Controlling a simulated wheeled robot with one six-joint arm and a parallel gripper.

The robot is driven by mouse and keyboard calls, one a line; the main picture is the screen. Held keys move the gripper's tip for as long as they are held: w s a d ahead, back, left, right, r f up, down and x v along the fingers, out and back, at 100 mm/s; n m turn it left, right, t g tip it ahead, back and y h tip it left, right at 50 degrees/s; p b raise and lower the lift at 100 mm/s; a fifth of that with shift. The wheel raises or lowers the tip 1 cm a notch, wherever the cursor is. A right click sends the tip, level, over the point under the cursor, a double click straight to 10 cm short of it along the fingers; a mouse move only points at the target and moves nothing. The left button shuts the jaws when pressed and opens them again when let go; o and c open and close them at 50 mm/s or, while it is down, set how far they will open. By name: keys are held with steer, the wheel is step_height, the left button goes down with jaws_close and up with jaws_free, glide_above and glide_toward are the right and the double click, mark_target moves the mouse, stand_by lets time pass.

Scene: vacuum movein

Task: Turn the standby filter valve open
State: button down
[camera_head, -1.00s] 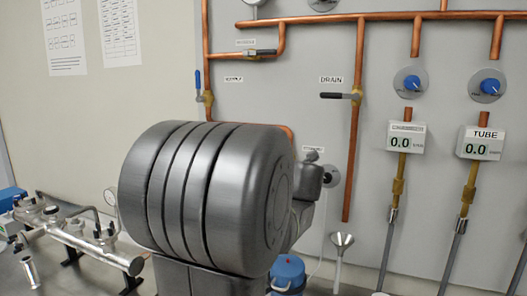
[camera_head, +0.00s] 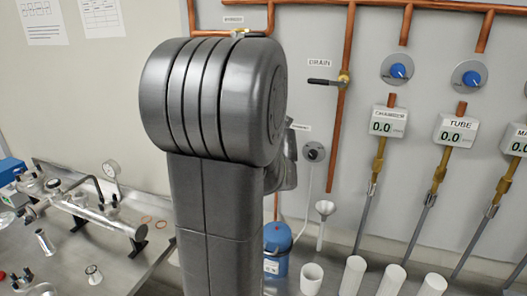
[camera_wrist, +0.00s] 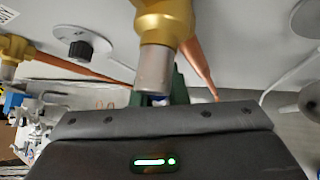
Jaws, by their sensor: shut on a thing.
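In the wrist view a brass valve body (camera_wrist: 163,20) with a grey metal cylinder (camera_wrist: 154,70) below it stands right in front of my gripper (camera_wrist: 160,100). A small blue part (camera_wrist: 157,99), seemingly a valve handle, shows at the fingers, which are shut on it. The cylinder and my gripper body hide most of the grip. I cannot read a label marking this as the standby filter valve. In the head view my arm hides the gripper and the blue-lever valve. The drain valve (camera_head: 345,78) has a black lever (camera_head: 325,82) lying level.
Copper pipes (camera_head: 403,28) run over the grey wall panel. Blue knobs (camera_head: 398,71), gauge displays (camera_head: 388,122) and hoses are at right. A blue container (camera_head: 276,250), a funnel (camera_head: 325,208) and white cups (camera_head: 353,275) stand below.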

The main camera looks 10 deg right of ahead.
stand_by(0.3)
steer(key=c, duration=1.4)
jaws_free()
steer(key=shift+c, duration=0.2)
steer(key=shift+f+b, duration=0.15)
steer(key=shift+b, duration=0.45)
